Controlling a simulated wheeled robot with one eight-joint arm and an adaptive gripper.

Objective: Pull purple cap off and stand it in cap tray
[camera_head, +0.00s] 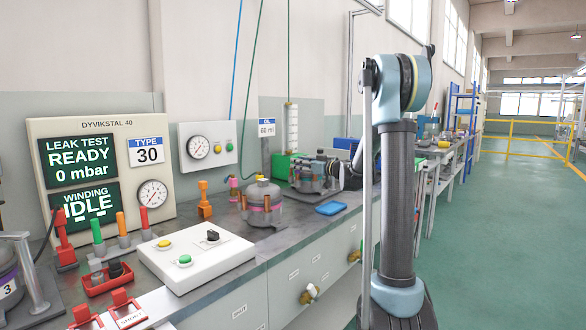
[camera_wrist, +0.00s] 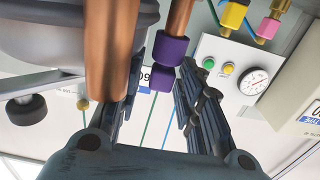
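The purple cap (camera_wrist: 171,50) sits on the end of a copper tube in the wrist view, which looks upside down. A smaller purple part (camera_wrist: 160,78) sticks out from it. My gripper (camera_wrist: 162,82) has its fingers apart on either side of the cap's end, with a visible gap on the right; contact on the left is unclear. A thicker copper tube (camera_wrist: 112,50) hides part of the left finger. In the head view my gripper (camera_head: 328,165) is small beside a compressor (camera_head: 312,178); the cap is not clear there. A red tray (camera_head: 107,282) holding dark pieces may be the cap tray.
Another compressor (camera_head: 262,210) with tubes stands on the bench. A white button box (camera_head: 195,257), orange stand (camera_head: 205,200) and blue pad (camera_head: 330,208) lie around it. The test panel (camera_head: 103,170) stands behind.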

